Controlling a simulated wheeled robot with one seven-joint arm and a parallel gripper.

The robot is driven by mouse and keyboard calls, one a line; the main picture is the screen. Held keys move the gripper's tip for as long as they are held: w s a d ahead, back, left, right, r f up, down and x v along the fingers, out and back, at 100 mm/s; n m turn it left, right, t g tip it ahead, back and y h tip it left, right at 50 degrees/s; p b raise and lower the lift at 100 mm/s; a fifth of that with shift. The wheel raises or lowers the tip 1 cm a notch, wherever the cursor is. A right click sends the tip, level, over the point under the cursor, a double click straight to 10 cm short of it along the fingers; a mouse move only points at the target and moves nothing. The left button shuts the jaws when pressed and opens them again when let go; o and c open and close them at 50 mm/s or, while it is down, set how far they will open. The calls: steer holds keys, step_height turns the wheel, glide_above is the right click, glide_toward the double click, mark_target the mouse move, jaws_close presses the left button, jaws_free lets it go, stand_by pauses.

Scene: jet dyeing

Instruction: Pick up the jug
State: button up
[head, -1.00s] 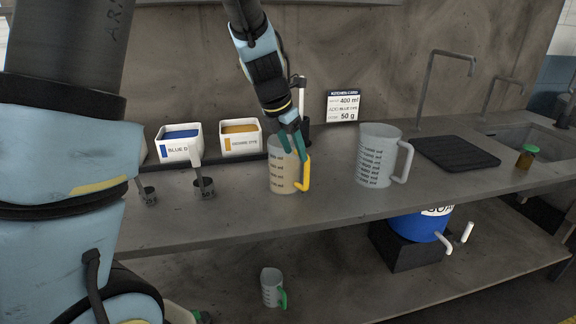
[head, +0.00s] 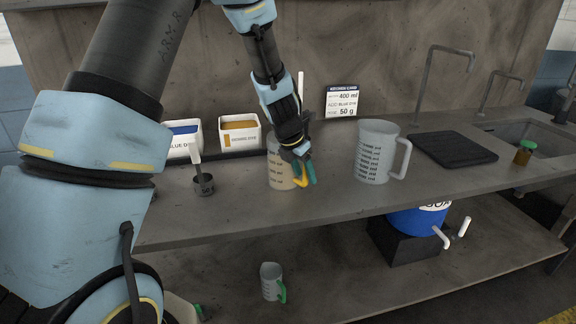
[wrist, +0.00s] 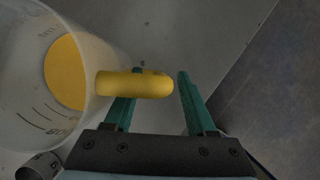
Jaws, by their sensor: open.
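A translucent jug with a yellow handle (head: 279,170) stands upright on the counter. In the wrist view the jug (wrist: 32,110) is at the left, with a yellow round patch visible inside it, and its yellow handle (wrist: 135,84) points right. My gripper (head: 304,172) is open at the handle side of this jug. In the wrist view one finger passes behind the handle near the jug wall and the other is right of the handle's outer end, with a gap.
A larger clear jug (head: 377,151) stands to the right, and a small green-handled jug (head: 271,281) on the lower shelf. Dye boxes (head: 239,133) and a dark measuring cup (head: 203,184) are to the left. A black mat (head: 452,148) lies near the sink.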

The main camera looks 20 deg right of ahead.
jaws_close()
stand_by(0.4)
steer(key=shift+r, duration=0.1)
stand_by(0.9)
